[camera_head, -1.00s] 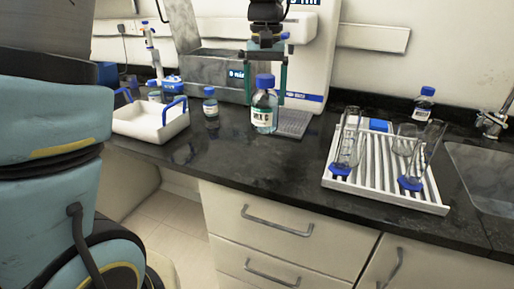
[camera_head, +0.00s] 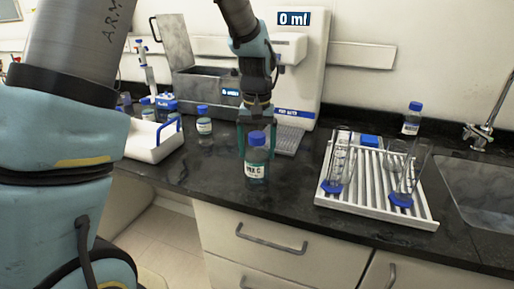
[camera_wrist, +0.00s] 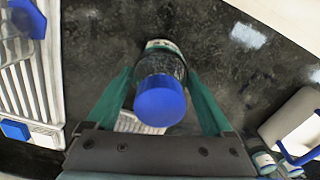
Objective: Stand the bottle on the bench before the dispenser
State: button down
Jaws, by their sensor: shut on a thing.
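The bottle (camera_head: 256,172) is clear with a blue cap and a white and green label. It is upright near the front of the dark bench (camera_head: 215,170), in front of the white dispenser (camera_head: 305,60) with its "0 ml" display. My gripper (camera_head: 256,148) reaches down from behind it, its green fingers on either side, shut on the bottle. In the wrist view the bottle's blue cap (camera_wrist: 160,101) sits between the two fingers (camera_wrist: 160,75). I cannot tell whether its base touches the bench.
A white rack (camera_head: 425,216) with glassware stands to the right, before a sink (camera_head: 485,190). A white tray with blue handles (camera_head: 145,145) and a small bottle (camera_head: 204,122) are at left. A grey grid plate (camera_head: 288,140) lies behind the bottle. A blue-capped bottle (camera_head: 411,120) stands at back right.

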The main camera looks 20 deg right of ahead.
jog(key=shift+f, duration=0.1)
grip_release()
notch_tip(320, 180, up, 12)
jog(key=shift+r+b, duration=0.15)
jog(key=shift+b, duration=0.85)
jog(key=w+a+f+n, duration=0.1)
jog(key=a+f, duration=0.3)
jog(key=a, duration=0.5)
jog(key=w+a+f+n, duration=0.15)
jog(key=a+f, duration=0.25)
jog(key=a, duration=0.6)
jog(key=s+a+f+n, duration=0.1)
jog(key=s+a+f, duration=0.1)
jog(key=a, duration=0.3)
jog(key=s+a+f+n+t, duration=0.1)
jog(key=s+a+f, duration=0.2)
jog(key=a, duration=0.3)
jog(key=shift+s+a+t, duration=0.25)
jog(key=shift+s+t, duration=0.05)
jog(key=shift+s, duration=0.5)
